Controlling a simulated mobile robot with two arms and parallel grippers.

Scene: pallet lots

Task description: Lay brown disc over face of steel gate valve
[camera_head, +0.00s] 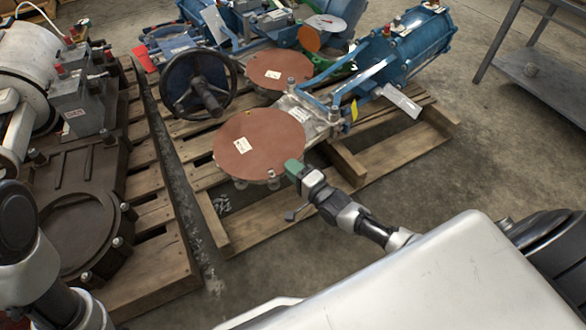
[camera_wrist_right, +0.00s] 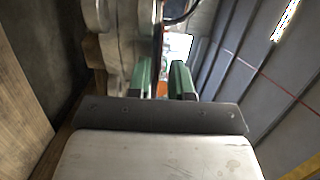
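A brown disc (camera_head: 260,145) with a white label lies flat over the round face of the steel gate valve (camera_head: 318,118), on the wooden pallet. The disc hides most of that face; bolts show at its near edge. My right gripper (camera_head: 294,171) has green fingertips at the disc's near right edge. In the right wrist view, the right gripper (camera_wrist_right: 161,80) has a gap between its fingers, and a thin edge, probably the disc's, runs close to the left finger. My left gripper is out of view.
A second brown disc (camera_head: 279,69) lies behind, beside a black handwheel (camera_head: 198,84). A dark brown valve body (camera_head: 80,215) sits on the left pallet. Grey shelving (camera_head: 550,75) is at the far right, with clear floor before it.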

